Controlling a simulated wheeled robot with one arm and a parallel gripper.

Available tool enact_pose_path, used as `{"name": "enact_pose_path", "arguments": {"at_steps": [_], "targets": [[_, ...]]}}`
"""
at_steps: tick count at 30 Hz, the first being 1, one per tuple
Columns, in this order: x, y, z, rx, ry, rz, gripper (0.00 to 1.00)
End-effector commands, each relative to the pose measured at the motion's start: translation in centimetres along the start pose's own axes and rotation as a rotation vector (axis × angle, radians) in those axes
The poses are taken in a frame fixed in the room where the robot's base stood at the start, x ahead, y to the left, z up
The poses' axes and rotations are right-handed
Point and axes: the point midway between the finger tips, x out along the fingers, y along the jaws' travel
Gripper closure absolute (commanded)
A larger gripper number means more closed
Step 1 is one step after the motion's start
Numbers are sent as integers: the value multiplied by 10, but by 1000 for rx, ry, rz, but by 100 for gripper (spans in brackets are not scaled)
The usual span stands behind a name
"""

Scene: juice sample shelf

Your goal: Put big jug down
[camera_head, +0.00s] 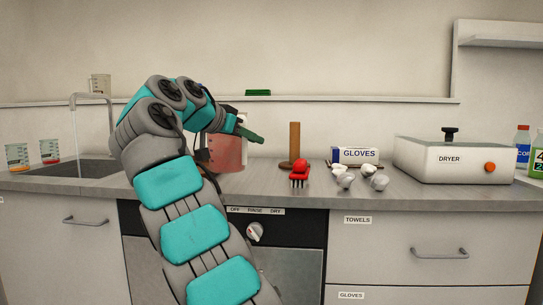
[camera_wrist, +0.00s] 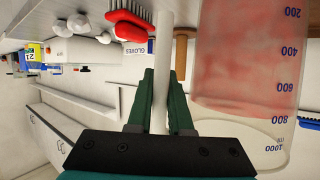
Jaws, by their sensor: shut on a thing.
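The big jug (camera_head: 227,155) is clear, with blue volume marks and a pink-red stain or content inside. In the head view it is partly behind my arm, over the counter left of centre. I cannot tell whether its base touches the counter. In the wrist view, which is upside down, the jug (camera_wrist: 248,70) fills the right side with its mouth toward the bottom. My gripper (camera_wrist: 161,85) has green fingers and is shut on the jug's pale handle (camera_wrist: 160,110). In the head view a green finger of my gripper (camera_head: 250,135) shows beside the jug.
A dryer (camera_head: 455,160) is farther right. A sink (camera_head: 80,168) and two small beakers (camera_head: 49,152) are left. Counter (camera_head: 245,187) near the jug looks clear.

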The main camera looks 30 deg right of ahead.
Motion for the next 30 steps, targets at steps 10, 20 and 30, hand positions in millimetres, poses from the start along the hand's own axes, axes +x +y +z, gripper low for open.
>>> {"name": "enact_pose_path", "arguments": {"at_steps": [10,20,30], "targets": [[65,4,-23,2,2,-2,100],[81,7,-11,1,2,-1,100],[88,7,8,1,1,-1,100]]}}
